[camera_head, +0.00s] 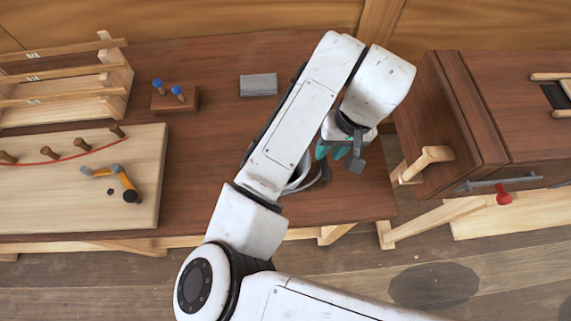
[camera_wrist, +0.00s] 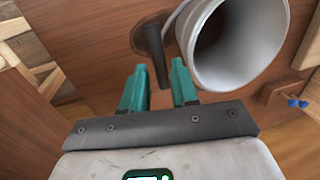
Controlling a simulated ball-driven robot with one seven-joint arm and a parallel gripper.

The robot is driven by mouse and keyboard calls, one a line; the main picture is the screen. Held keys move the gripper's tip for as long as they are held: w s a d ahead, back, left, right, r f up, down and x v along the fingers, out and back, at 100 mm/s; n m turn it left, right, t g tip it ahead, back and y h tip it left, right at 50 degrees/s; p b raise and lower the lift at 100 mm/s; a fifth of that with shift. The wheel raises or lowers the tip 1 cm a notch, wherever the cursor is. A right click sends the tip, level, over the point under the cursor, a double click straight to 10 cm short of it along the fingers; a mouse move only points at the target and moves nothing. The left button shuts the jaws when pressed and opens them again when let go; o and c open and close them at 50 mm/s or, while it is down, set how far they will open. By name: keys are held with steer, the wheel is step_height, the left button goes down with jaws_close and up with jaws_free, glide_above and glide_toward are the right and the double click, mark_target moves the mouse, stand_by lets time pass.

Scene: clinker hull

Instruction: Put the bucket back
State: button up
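The bucket is a pale grey-white open vessel with a dark handle on its side. In the wrist view the bucket (camera_wrist: 198,62) lies at upper right with its mouth facing the camera. Its dark handle (camera_wrist: 151,42) reaches down toward the gap between my fingers. In the head view the bucket (camera_head: 297,182) is mostly hidden behind my arm, on the brown bench top near its front edge. My gripper (camera_head: 337,150) has teal fingers, which also show in the wrist view (camera_wrist: 158,68). They are apart, one each side of the handle's lower end; contact cannot be told.
A block with two blue-topped pegs (camera_head: 176,99) and a grey block (camera_head: 258,85) sit on the bench (camera_head: 220,60). A pale pegged board (camera_head: 60,190) and a slatted rack (camera_head: 65,82) are at left. A brown cabinet (camera_head: 445,110) stands right, with a red knob (camera_head: 503,197).

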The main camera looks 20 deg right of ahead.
mark_target(323, 160)
steer(key=shift+w+a+f+p, duration=0.15)
steer(key=shift+f+p, duration=0.1)
steer(key=shift+f, duration=0.65)
steer(key=shift+s+a+f+p, duration=0.15)
steer(key=shift+f+p, duration=0.1)
steer(key=shift+f, duration=0.6)
steer(key=shift+w+a+f+p, duration=0.15)
steer(key=shift+f+p, duration=0.1)
steer(key=shift+f, duration=0.65)
steer(key=shift+c, duration=0.3)
jaws_close()
